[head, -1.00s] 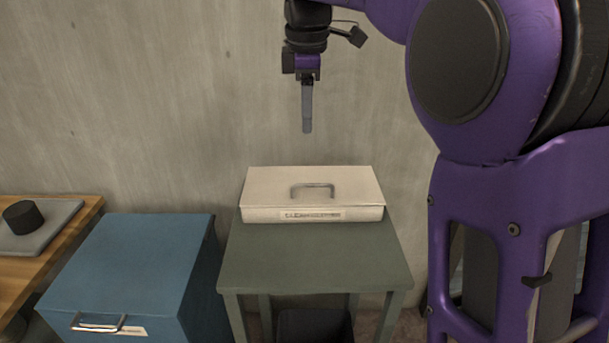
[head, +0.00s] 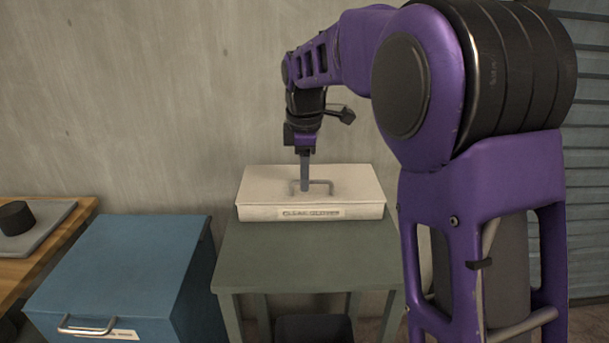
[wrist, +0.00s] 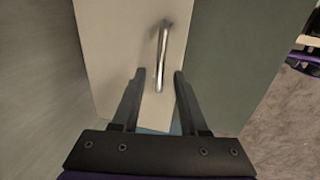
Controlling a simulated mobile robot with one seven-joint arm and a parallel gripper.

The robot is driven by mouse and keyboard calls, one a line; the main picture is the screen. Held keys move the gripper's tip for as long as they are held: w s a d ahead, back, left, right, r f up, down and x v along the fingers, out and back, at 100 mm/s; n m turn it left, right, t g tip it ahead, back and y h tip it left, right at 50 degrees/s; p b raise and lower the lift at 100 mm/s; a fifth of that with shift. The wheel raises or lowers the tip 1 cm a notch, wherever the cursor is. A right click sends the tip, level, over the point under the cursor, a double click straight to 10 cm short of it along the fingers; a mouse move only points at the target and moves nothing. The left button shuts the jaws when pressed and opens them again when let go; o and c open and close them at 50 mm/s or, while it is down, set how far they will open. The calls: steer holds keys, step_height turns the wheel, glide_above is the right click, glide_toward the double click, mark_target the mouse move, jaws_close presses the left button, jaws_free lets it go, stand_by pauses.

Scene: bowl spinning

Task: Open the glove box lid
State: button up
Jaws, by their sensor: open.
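The glove box (head: 268,212) is a low cream box with a labelled front, shut, on a green-grey table. Its lid (head: 262,180) carries a metal bar handle (head: 322,183). My gripper (head: 305,188) points down at the lid, by the left end of the handle in the head view. In the wrist view my gripper (wrist: 160,72) is open, its two fingers apart, with the handle (wrist: 162,55) lying between and beyond the fingertips. The lid (wrist: 115,50) fills the middle of that view. Whether the fingers touch the handle cannot be told.
A blue cabinet (head: 120,262) with a metal handle stands left of the green-grey table (head: 300,258). A wooden table (head: 62,238) at far left holds a grey tray with a dark round object. A wall (head: 150,100) is close behind the box.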

jaws_close()
stand_by(1.5)
